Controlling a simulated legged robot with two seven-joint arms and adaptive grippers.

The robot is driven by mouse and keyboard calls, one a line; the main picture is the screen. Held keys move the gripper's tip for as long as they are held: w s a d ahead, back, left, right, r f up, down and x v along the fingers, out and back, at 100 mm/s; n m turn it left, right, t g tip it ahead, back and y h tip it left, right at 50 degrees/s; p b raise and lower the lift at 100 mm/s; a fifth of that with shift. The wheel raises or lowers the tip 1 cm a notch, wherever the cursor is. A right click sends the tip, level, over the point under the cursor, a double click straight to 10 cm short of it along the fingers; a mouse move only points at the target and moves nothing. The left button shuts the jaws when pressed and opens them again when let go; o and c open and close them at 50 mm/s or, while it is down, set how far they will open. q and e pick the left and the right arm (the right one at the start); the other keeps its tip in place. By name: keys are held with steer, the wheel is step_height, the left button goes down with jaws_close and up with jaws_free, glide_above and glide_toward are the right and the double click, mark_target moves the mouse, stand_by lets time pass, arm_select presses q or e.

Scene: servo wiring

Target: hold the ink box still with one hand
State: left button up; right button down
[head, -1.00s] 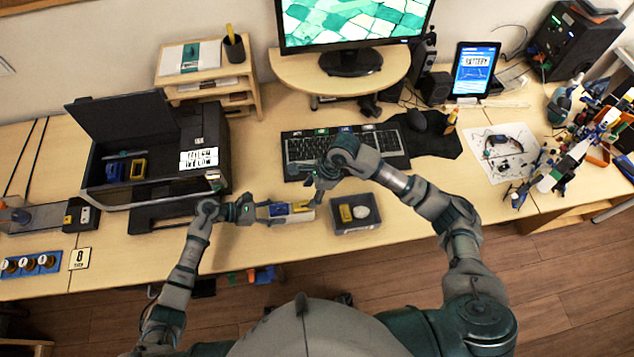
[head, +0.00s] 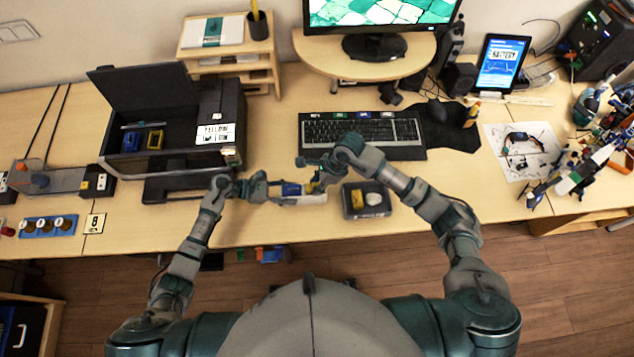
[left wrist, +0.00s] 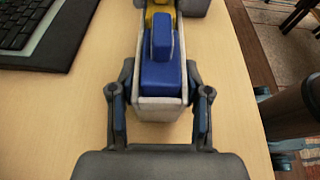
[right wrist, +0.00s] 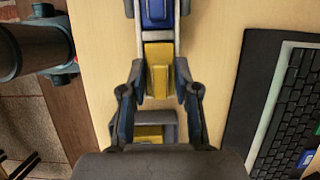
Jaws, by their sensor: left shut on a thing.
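The ink box (head: 305,201) is a narrow white open box holding a blue cartridge (left wrist: 160,75), with a yellow cartridge (right wrist: 158,72) at its other end. My left gripper (head: 268,190) is shut on the blue end; in the left wrist view its fingers (left wrist: 160,108) press both sides of the box. My right gripper (head: 318,178) is at the yellow end. In the right wrist view its fingers (right wrist: 160,85) stand apart on either side of the yellow cartridge, with small gaps visible. The box appears level near the table's front edge.
A dark tray (head: 350,214) with a yellow piece and a pale round piece sits just right of the box. The open printer (head: 125,172) stands at the left, with blue and yellow cartridges inside. The keyboard (head: 350,143) lies behind.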

mark_target(313, 184)
steer(key=c, duration=1.5)
jaws_free()
steer(key=shift+c, duration=0.2)
jaws_close()
steer(key=shift+r, duration=1.55)
steer(key=shift+r, duration=1.95)
arm_select(q)
steer(key=o, duration=1.3)
steer(key=shift+c, duration=0.2)
